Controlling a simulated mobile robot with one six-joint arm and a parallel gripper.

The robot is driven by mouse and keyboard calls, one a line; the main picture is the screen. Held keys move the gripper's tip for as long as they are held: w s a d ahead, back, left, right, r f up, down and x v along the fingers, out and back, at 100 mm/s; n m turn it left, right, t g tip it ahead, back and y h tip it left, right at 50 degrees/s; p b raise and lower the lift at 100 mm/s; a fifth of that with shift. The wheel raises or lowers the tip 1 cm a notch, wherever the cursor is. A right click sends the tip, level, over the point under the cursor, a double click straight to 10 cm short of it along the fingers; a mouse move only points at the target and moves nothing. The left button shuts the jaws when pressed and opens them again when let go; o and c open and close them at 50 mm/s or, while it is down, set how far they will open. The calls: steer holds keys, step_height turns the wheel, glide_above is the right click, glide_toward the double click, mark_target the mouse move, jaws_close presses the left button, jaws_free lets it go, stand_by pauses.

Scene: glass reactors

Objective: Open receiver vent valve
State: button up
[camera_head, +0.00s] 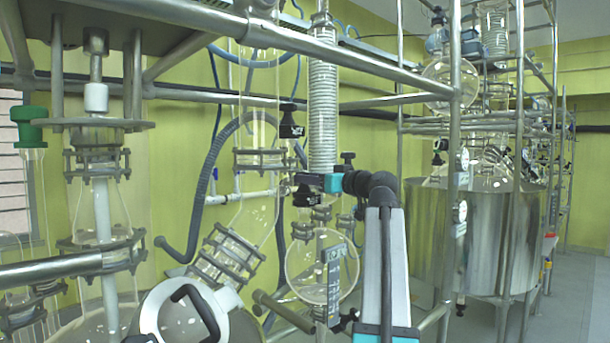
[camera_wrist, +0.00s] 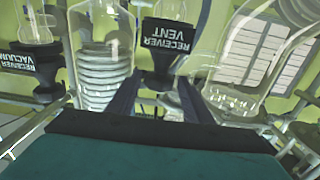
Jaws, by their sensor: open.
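The receiver vent valve (camera_wrist: 170,45) has a black handle with white "RECEIVER VENT" lettering and shows at the top middle of the wrist view. My gripper (camera_wrist: 158,92) is open, with its two dark fingers pointing at the valve, one to each side of its lower end. The fingers look apart from the handle, but the exact gap is hard to judge. In the head view my gripper (camera_head: 306,187) is at the glass column beside black fittings, and its fingertips cannot be made out. Which black fitting there is the vent valve cannot be told.
A similar black handle marked "RECEIVER VACUUM" (camera_wrist: 36,68) is at the left of the wrist view. A coiled glass condenser (camera_head: 323,105), a round glass flask (camera_head: 318,268) and metal frame bars (camera_head: 300,48) stand close around my arm. A large steel vessel (camera_head: 480,240) is at right.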

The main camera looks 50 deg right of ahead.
steer(key=shift+w+d+p, duration=0.2)
steer(key=shift+w+p, duration=0.15)
steer(key=shift+w, duration=1.45)
